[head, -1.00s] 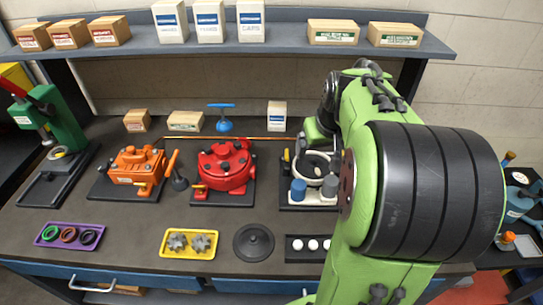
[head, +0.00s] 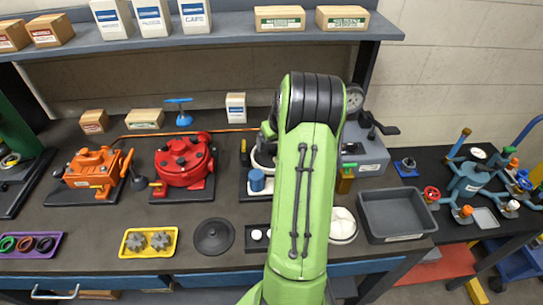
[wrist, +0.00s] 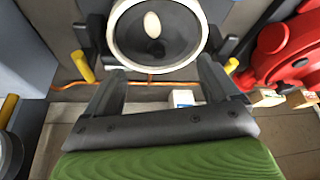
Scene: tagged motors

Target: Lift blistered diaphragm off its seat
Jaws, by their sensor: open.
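In the wrist view, an open pump housing with a pale round rim (wrist: 116,40) lies just beyond my fingertips. Inside it is a dark disc, the diaphragm (wrist: 180,38), with a cream oval blister (wrist: 152,24) and a darker spot on it. My gripper (wrist: 163,70) is open and empty, its two fingers spread at the near edge of the rim; I cannot tell whether they touch it. In the head view, the housing (head: 262,158) is partly covered by my arm, and my gripper is hidden.
A blue cylinder (head: 257,181) stands at the housing's near left. A red pump (head: 184,163) and an orange pump (head: 93,168) stand left. A black round cover (head: 213,236) lies in front. A grey bin (head: 420,230) and a white round dish (head: 343,226) are at right.

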